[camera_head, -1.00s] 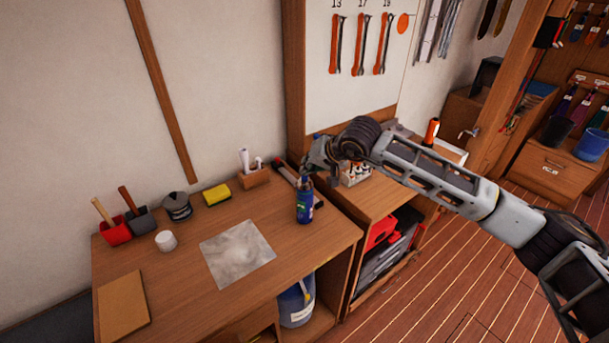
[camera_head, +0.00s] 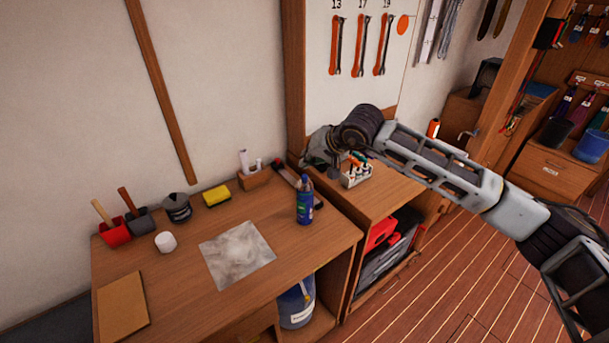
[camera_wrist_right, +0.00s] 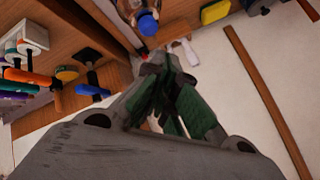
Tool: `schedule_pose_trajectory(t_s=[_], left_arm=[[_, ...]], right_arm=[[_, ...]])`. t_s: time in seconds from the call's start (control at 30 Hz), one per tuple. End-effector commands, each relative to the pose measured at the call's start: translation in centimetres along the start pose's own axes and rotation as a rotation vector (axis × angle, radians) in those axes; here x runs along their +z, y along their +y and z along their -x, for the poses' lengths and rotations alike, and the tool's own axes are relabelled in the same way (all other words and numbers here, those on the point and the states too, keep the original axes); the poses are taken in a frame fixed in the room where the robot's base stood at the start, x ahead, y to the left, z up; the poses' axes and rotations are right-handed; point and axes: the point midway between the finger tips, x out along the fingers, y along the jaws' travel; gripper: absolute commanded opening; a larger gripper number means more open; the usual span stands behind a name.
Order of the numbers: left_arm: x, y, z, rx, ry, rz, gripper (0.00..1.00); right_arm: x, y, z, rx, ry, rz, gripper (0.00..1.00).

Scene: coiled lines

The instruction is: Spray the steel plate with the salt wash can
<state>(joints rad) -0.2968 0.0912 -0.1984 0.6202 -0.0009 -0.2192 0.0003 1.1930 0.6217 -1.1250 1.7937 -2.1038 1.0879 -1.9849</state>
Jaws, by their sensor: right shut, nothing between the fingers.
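The salt wash can looks to be the blue can (camera_head: 305,201), standing upright on the bench to the right of the steel plate. Its blue top also shows in the right wrist view (camera_wrist_right: 147,22). The steel plate (camera_head: 237,254) lies flat on the bench, grey with cloudy pale marks. My right gripper (camera_head: 310,158) is above and behind the can, near the wall post, apart from the can. In the right wrist view its green-padded fingers (camera_wrist_right: 170,105) are together with nothing between them. My left gripper is not in view.
A yellow sponge (camera_head: 216,195), a white cup (camera_head: 166,242), a red holder (camera_head: 115,232) and a brown board (camera_head: 123,305) are on the bench (camera_head: 180,310). A rack of small tools (camera_head: 356,172) stands on the lower right bench, under my forearm. Bench space in front of the can is clear.

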Motion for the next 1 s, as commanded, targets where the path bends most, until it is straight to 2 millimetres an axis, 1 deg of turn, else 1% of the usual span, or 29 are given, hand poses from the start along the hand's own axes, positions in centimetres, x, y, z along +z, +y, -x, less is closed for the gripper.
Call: schedule_pose_trajectory(t_s=[0.1,0.2,0.37,0.53,0.77,1.0], left_arm=[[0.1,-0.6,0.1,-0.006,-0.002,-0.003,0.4],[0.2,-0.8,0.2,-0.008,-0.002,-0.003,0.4],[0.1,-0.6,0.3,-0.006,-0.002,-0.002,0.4],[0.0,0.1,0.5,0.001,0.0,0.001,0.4],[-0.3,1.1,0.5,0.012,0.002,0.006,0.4],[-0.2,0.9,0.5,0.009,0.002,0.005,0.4]], right_arm=[[-0.4,-0.5,0.6,-0.001,0.001,0.0,0.0],[-0.7,-0.8,1.0,-0.001,0.0,0.0,0.0],[-1.2,-1.2,1.7,-0.001,0.001,0.0,0.0],[-1.7,-1.7,2.3,-0.001,0.001,0.0,0.0],[-1.9,-1.9,2.6,-0.001,0.0,-0.001,0.0],[-1.9,-1.9,2.5,-0.001,0.0,0.0,0.0]])
